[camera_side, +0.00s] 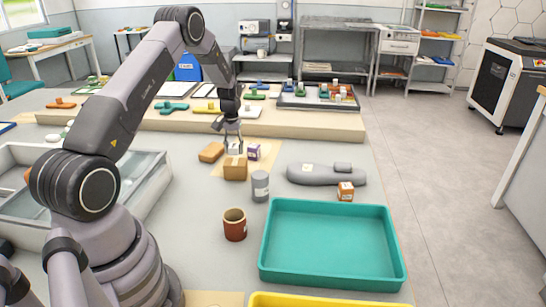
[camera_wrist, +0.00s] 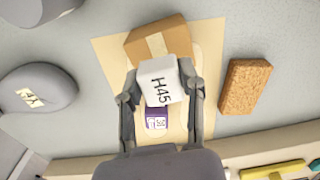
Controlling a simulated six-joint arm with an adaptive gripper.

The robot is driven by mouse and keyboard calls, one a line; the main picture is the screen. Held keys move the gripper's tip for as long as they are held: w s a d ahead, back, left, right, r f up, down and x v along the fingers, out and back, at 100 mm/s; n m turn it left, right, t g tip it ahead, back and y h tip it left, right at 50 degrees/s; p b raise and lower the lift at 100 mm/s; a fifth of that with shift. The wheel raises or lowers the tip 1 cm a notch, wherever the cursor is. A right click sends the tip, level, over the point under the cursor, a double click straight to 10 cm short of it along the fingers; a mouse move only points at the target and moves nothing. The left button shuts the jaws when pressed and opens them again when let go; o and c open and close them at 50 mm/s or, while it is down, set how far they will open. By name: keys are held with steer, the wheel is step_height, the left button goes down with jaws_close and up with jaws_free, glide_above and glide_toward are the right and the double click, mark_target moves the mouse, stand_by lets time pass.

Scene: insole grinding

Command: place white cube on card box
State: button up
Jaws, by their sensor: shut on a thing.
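The white cube (camera_wrist: 159,81), marked H45, is between the two fingers of my gripper (camera_wrist: 161,95) in the wrist view. My gripper is shut on it. In the side view the white cube (camera_side: 234,148) shows under my gripper (camera_side: 233,141), just above and behind the top of the card box (camera_side: 235,171). The brown card box (camera_wrist: 140,50) with a pale tape strip stands on a tan sheet, and the cube hides part of its near edge in the wrist view. I cannot tell whether the cube touches the box.
A purple cube (camera_wrist: 156,117) stands close by, also visible in the side view (camera_side: 254,152). A cork block (camera_wrist: 244,86) lies beside the tan sheet (camera_wrist: 108,56). A grey can (camera_side: 260,186), brown cup (camera_side: 235,225) and teal tray (camera_side: 268,262) stand nearer the side camera.

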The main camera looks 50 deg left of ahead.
mark_target(234, 154)
steer(key=shift+f, duration=1.45)
steer(key=shift+f, duration=0.1)
steer(key=o, duration=0.7)
steer(key=shift+o, duration=0.2)
